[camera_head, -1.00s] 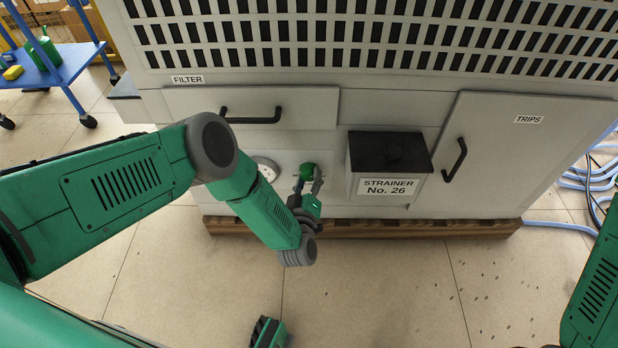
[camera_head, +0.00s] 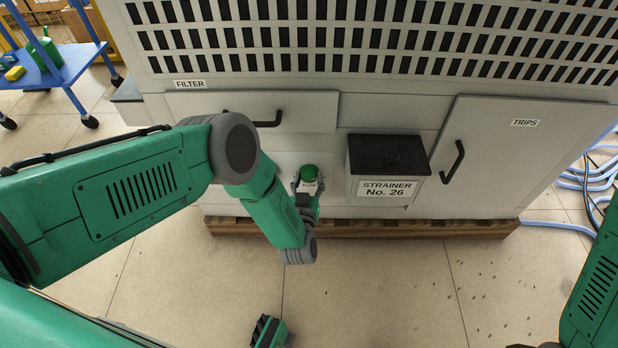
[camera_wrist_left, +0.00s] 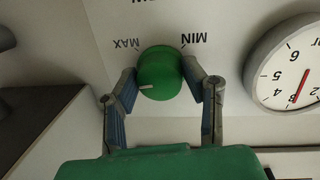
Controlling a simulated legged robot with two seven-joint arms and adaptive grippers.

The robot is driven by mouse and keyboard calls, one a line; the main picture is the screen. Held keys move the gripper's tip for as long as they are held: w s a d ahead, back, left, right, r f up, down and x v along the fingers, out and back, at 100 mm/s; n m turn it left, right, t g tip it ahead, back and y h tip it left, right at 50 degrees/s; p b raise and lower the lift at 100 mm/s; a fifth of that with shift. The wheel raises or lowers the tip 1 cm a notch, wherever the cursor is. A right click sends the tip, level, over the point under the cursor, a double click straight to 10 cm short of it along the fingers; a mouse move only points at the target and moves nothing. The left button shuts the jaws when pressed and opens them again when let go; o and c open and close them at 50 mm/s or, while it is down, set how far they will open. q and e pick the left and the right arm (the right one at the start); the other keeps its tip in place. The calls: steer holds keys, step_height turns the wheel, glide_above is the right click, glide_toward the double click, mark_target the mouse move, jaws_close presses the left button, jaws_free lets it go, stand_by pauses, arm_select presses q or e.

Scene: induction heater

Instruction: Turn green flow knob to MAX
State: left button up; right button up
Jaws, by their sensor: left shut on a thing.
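The green flow knob (camera_head: 309,173) sits on the grey machine's lower front, left of the strainer box. In the left wrist view the round knob (camera_wrist_left: 160,66) shows upside-down MAX (camera_wrist_left: 127,43) and MIN (camera_wrist_left: 193,38) labels beyond it. Its white mark (camera_wrist_left: 146,87) points left in that view, not directly at either label. My left gripper (camera_wrist_left: 159,76) has a finger on each side of the knob and is shut on it. It also shows in the head view (camera_head: 308,186).
The black-topped strainer box (camera_head: 388,157) juts out just right of the knob. A filter drawer (camera_head: 300,108) is above, and a trips door (camera_head: 495,160) is farther right. A round gauge (camera_wrist_left: 288,66) is beside the knob in the wrist view.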

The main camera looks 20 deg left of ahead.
arm_select(q)
steer(key=m, duration=0.4)
steer(key=shift+d+y, duration=0.1)
steer(key=shift+y, duration=0.2)
steer(key=m, duration=0.5)
steer(key=shift+s+g+y+b, duration=0.1)
steer(key=shift+g+y+b, duration=0.2)
steer(key=shift+b, duration=0.05)
steer(key=shift+m, duration=0.4)
steer(key=o, duration=1.1)
steer(key=v, duration=1.2)
steer(key=shift+d, duration=0.1)
